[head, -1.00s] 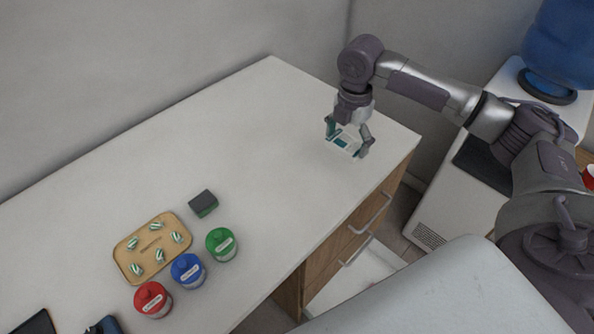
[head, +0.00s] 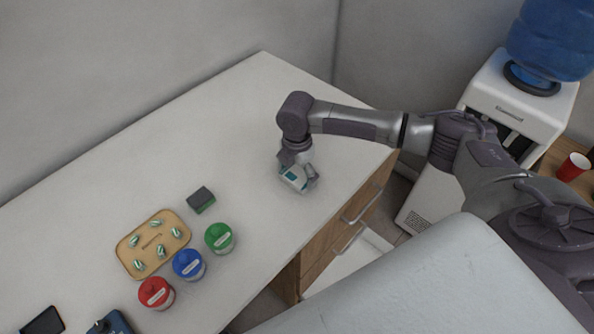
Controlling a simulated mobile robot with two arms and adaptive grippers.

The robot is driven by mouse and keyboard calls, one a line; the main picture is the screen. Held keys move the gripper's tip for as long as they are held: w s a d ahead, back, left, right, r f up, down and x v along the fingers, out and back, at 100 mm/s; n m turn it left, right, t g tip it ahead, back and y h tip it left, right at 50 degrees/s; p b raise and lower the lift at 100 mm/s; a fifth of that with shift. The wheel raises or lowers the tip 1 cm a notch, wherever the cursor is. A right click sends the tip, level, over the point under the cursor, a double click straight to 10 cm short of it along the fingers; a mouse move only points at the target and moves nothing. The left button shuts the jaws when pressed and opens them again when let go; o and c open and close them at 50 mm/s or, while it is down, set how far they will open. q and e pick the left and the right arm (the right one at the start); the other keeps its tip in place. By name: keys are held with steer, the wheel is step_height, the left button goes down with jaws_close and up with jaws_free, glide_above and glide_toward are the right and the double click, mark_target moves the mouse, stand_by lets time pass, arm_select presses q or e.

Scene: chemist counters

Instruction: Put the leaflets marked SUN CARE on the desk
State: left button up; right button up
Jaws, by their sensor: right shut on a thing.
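My right gripper (head: 299,177) is shut on a small white and teal item (head: 294,178), which looks like a leaflet stack. It holds the item over the right part of the white desk (head: 240,130). The print on the item is too small to read. I cannot tell whether the item touches the desk top. My left gripper is not in view.
A tan tray (head: 125,257) with several small striped pieces stands on the desk at left. Green (head: 219,237), blue (head: 188,265) and red (head: 156,293) containers stand beside it. A dark sponge-like block (head: 201,200) lies behind them. The desk's back right is clear.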

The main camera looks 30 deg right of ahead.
mark_target(297, 175)
steer(key=o, duration=0.9)
steer(key=shift+f, duration=0.1)
step_height(297, 175, up, 12)
steer(key=b, duration=0.2)
steer(key=shift+r, duration=0.2)
steer(key=shift+f, duration=0.1)
